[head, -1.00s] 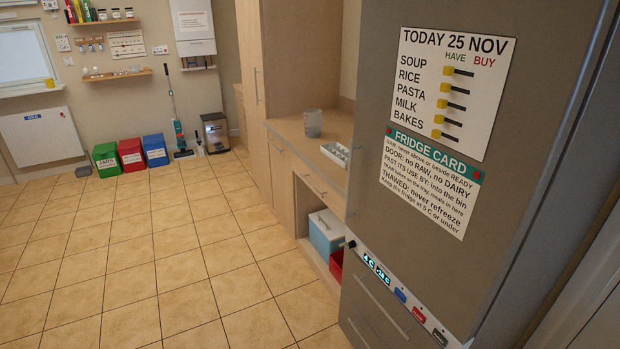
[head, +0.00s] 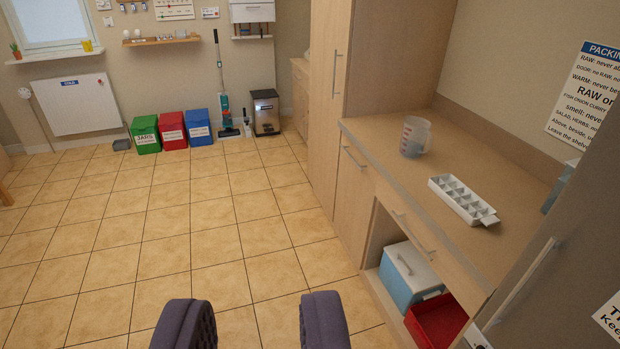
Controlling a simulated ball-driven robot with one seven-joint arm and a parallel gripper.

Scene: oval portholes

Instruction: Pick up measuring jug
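The measuring jug (head: 414,137) is a translucent, pale cup-shaped jug with reddish markings. It stands upright on the wooden counter (head: 450,202), near the counter's far end beside the tall cupboard. My gripper (head: 252,325) shows at the bottom edge of the head view as two dark padded fingers spread wide apart. Only floor tiles show between them. The gripper is well short of the jug, to its left and lower in the picture.
A white ice-cube tray (head: 462,200) lies on the counter, nearer than the jug. A blue cool box (head: 408,277) and a red crate (head: 438,322) sit in the open bay below. The tall cupboard (head: 375,60) rises behind. The tiled floor at left is clear.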

